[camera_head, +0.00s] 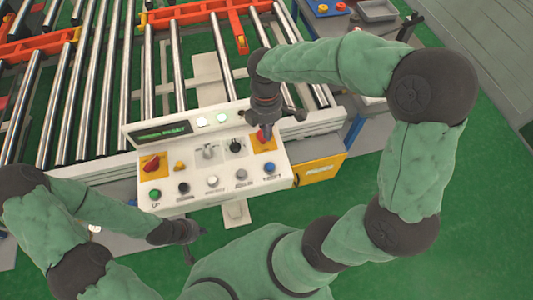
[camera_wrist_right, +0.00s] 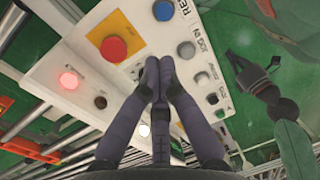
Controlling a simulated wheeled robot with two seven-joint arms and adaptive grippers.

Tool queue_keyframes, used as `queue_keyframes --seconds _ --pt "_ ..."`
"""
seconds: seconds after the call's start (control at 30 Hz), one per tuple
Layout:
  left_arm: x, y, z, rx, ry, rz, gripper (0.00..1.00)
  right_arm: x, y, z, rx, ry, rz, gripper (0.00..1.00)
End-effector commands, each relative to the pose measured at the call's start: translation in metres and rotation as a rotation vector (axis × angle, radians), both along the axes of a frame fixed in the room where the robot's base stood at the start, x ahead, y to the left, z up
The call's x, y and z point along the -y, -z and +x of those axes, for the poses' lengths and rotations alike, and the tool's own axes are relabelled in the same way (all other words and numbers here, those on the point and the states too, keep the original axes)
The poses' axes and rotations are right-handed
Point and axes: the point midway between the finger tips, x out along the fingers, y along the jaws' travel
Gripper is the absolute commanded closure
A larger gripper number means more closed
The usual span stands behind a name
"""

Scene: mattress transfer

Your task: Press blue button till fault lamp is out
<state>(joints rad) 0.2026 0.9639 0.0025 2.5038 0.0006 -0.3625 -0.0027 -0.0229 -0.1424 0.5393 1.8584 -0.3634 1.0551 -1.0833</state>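The white control panel (camera_head: 222,182) is in the middle of the head view. Its blue button (camera_head: 269,167) is at the lower right corner; it also shows at the top of the right wrist view (camera_wrist_right: 163,10). A lamp (camera_wrist_right: 70,79) glows red in the right wrist view; I cannot read its label. My right gripper (camera_head: 265,134) is over the panel's upper right, in front of the red mushroom button (camera_wrist_right: 114,48). Its fingers are together and empty, apart from the blue button. My left gripper (camera_head: 192,243) is open and empty below the panel's front edge.
The panel also has a green button (camera_head: 155,194), a black button (camera_head: 183,188), a white button (camera_head: 212,181) and a green display (camera_head: 163,131). A roller conveyor (camera_head: 105,80) with orange-red rails lies behind. A yellow box (camera_head: 320,169) sits at the right. Green floor is clear in front.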

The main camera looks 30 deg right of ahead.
Motion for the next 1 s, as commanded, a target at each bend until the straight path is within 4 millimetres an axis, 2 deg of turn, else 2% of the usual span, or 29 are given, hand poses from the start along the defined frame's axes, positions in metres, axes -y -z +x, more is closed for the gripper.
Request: queue_keyframes --seconds 0.17,0.33,0.8,1.0 --pt "0.0 0.0 0.0 0.0 0.0 0.0 1.0 0.0 0.001 0.0 -0.001 0.0 0.0 1.0" --pt "0.0 0.003 0.0 0.001 0.0 0.0 1.0 -0.001 0.015 -0.002 -0.003 0.0 0.0 1.0" --pt "0.0 0.018 0.0 0.001 0.0 0.0 1.0 -0.003 0.099 -0.013 -0.004 0.001 0.0 1.0" --pt "0.0 0.023 0.0 0.001 0.0 0.0 1.0 -0.004 0.127 -0.016 -0.003 0.001 0.001 1.0"
